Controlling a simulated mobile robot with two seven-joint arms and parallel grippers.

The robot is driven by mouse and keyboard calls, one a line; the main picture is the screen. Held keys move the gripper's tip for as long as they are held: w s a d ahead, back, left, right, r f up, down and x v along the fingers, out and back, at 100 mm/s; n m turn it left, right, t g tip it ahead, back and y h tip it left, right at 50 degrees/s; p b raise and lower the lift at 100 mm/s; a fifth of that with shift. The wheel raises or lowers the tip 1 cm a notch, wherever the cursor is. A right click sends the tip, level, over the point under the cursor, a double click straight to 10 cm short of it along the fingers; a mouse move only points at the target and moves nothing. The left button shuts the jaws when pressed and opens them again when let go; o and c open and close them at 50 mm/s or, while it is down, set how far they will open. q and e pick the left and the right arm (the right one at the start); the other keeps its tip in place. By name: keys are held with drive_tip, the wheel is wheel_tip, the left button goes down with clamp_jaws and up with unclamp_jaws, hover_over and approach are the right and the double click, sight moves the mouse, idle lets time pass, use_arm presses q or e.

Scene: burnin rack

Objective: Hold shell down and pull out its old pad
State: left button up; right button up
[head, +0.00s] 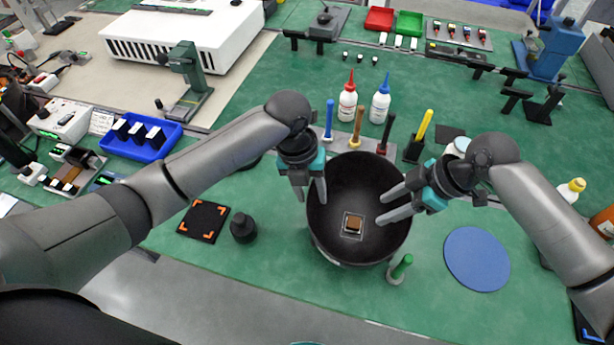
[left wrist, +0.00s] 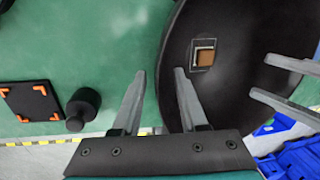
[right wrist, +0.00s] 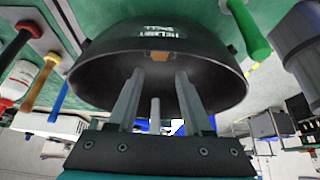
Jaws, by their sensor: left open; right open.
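The shell (head: 330,235) is a round, open black bowl on the green table. The old pad (head: 353,223), a brown square in a pale outline, lies on its inner floor; it also shows in the left wrist view (left wrist: 205,57). My left gripper (head: 312,201) is open at the shell's left rim. In the left wrist view the rim passes between its fingers (left wrist: 158,75), one outside and one inside; contact cannot be told. My right gripper (head: 381,210) is open and empty over the right inside of the shell, apart from the pad. The right wrist view shows the pad (right wrist: 158,57) beyond its fingertips.
A black mat with orange corners (head: 203,221) and a black knob (head: 243,228) lie left of the shell. A green-handled tool (head: 401,267) stands close at its front right. A blue disc (head: 477,258) lies to the right. Brushes and two bottles (head: 347,103) stand behind.

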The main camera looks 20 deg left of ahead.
use_arm(q)
drive_tip(key=shift+d+f, duration=0.1)
drive_tip(key=shift+f, duration=0.5)
clamp_jaws()
idle(2.1)
